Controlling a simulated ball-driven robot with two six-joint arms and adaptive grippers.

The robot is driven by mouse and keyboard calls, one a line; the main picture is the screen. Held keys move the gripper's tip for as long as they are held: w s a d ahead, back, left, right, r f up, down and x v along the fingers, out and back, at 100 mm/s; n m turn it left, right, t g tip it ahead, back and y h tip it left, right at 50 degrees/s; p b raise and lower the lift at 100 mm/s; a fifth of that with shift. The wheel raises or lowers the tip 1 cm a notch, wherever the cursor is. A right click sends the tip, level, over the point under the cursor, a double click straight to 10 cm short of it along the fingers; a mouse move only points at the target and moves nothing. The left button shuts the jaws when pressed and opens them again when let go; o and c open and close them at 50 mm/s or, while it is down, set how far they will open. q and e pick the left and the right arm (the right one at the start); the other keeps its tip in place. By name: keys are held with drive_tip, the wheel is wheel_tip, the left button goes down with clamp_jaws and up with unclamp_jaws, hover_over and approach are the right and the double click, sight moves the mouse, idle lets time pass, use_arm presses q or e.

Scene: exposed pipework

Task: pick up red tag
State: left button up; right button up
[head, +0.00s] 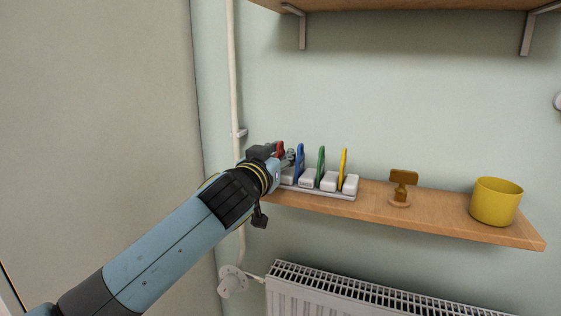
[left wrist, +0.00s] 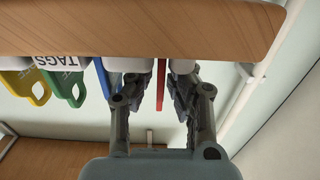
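The red tag (head: 280,148) stands in the left-hand end of the grey-white rack (head: 322,192) on the wooden shelf, partly hidden by my left gripper (head: 279,158). In the left wrist view the red tag (left wrist: 161,84) shows as a thin edge-on strip between the two fingers of my left gripper (left wrist: 160,88). The fingers are apart, with a narrow gap seen on each side of the tag. My right gripper is in neither view.
Blue (head: 299,163), green (head: 320,164) and yellow (head: 343,166) tags stand right of the red one. A brown stand (head: 402,186) and a yellow pot (head: 496,202) are farther right. A pipe (head: 233,80) runs behind my arm; a radiator (head: 350,291) is below.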

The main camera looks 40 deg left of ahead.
use_arm(q)
clamp_jaws()
drive_tip(key=shift+r, duration=0.1)
wheel_tip(320, 180, up, 10)
drive_tip(key=shift+f+p, duration=0.1)
drive_tip(key=shift+p, duration=0.6)
